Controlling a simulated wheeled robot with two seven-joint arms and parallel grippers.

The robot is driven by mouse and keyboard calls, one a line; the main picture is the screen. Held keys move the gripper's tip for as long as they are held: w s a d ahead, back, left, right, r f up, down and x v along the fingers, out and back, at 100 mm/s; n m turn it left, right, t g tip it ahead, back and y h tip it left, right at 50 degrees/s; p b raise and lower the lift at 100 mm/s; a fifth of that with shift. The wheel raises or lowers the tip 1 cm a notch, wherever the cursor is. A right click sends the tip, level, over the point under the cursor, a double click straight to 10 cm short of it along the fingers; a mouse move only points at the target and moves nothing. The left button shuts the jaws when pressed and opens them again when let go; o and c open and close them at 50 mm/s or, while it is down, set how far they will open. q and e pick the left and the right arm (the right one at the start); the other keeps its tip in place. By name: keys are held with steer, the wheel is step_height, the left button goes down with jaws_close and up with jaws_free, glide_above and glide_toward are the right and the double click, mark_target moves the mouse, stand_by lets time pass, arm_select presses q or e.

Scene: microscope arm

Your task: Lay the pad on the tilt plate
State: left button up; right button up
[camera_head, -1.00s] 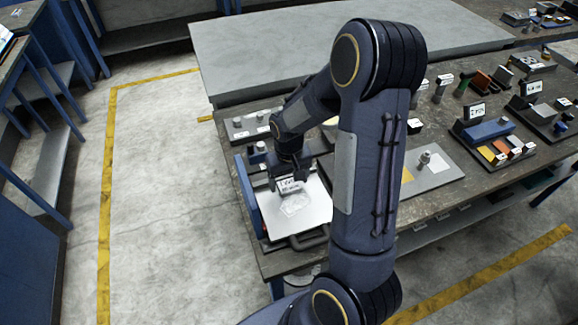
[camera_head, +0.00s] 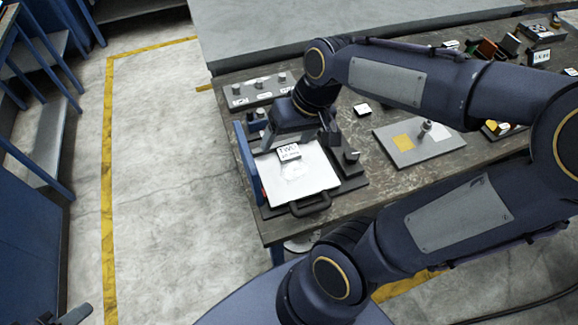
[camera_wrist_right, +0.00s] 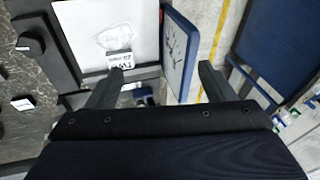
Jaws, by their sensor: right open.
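A white square plate (camera_head: 312,188), which looks like the tilt plate, sits in a dark frame with a blue upright panel at its left. A thin, pale, see-through sheet or outline (camera_head: 293,171) shows on it beside a small white label (camera_head: 289,152); I cannot tell for sure whether this is the pad. My right gripper (camera_head: 298,142) is open at the plate's far edge. Only a dark bit of my left gripper (camera_head: 75,315) shows at the bottom left.
A grey board (camera_head: 425,152) with a yellow square, a white square and a knob lies to the right. A grey strip with several knobs (camera_head: 258,92) stands behind the plate. A black handle (camera_head: 310,205) juts from its front. My right arm crosses the bench's right side.

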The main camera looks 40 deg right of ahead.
steer(key=s+a+n+t+y, duration=0.1)
steer(key=s+a+t, duration=0.1)
steer(key=s+a, duration=0.4)
steer(key=shift+s+a+r+t, duration=0.2)
steer(key=shift+s+r+t, duration=0.1)
steer(key=shift+s, duration=0.75)
